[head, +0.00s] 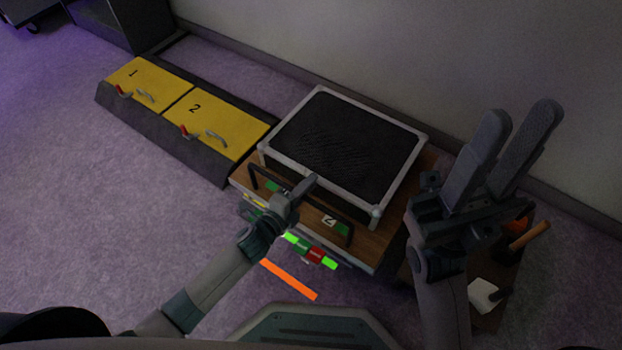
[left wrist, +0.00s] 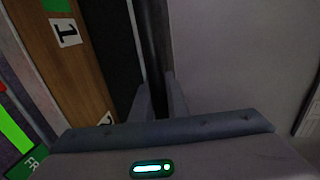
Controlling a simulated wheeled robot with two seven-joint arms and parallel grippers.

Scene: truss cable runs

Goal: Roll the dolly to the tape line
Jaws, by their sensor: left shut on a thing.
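The dolly (head: 398,218) has a wooden deck and carries a black case (head: 345,143) with silver edges. A black handle bar (head: 330,218) runs along its near side. My left gripper (head: 306,186) is at that bar; in the left wrist view its fingers (left wrist: 160,100) close around a dark bar (left wrist: 155,45), seemingly the handle. An orange tape line (head: 288,279) lies on the floor just in front of the dolly, apart from its deck. My right gripper (head: 518,118) is raised, open and empty, right of the case. The wheels are hidden.
A bright green and red marked part (head: 312,253) sits low at the dolly's near side. Yellow lids 1 (head: 148,80) and 2 (head: 212,122) are at left. A wooden surface with an orange-handled tool (head: 530,235) is at right. A wall (head: 440,50) stands behind. Left floor is clear.

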